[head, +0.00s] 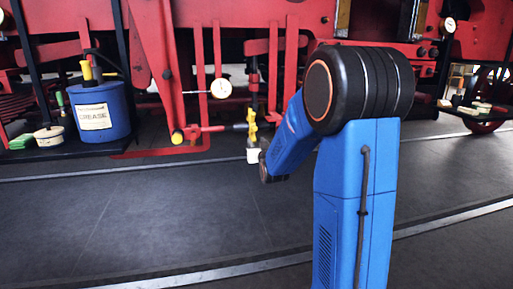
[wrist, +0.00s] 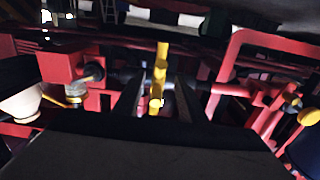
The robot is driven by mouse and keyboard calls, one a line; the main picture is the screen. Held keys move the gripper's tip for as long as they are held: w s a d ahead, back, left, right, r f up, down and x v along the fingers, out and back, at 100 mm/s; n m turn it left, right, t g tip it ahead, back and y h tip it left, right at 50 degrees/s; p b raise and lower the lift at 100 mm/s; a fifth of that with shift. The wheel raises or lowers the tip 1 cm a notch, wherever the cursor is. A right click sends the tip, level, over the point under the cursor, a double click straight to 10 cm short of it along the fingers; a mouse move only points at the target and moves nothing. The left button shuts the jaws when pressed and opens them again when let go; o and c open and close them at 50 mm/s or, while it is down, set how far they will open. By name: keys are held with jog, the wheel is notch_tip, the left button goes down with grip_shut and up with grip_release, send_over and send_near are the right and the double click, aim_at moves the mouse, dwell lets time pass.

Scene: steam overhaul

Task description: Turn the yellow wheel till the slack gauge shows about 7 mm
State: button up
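The yellow wheel (wrist: 160,73) shows nearly edge-on in the middle of the wrist view, on a rod between red parts. In the head view it is the yellow piece (head: 252,122) just left of my arm. My gripper (wrist: 160,86) is open, with one dark finger on each side of the wheel and gaps visible beside it. I cannot tell how deep the wheel sits between the fingers.
A blue grease bucket (head: 103,112) stands on a shelf at left beside a green brush (head: 21,142). A yellow-ended red fitting (head: 177,137) is left of the wheel. Another dial (head: 449,25) is at upper right. The dark floor (head: 150,220) in front is clear.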

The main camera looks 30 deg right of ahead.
aim_at(255, 129)
jog(key=r, duration=0.2)
jog(key=s+r, duration=0.1)
jog(key=r, duration=0.1)
jog(key=shift+s+a+r, duration=0.2)
jog(key=shift+r, duration=0.15)
jog(key=shift+x, duration=2.95)
grip_shut()
jog(key=shift+f, duration=0.25)
jog(key=shift+f, duration=1.25)
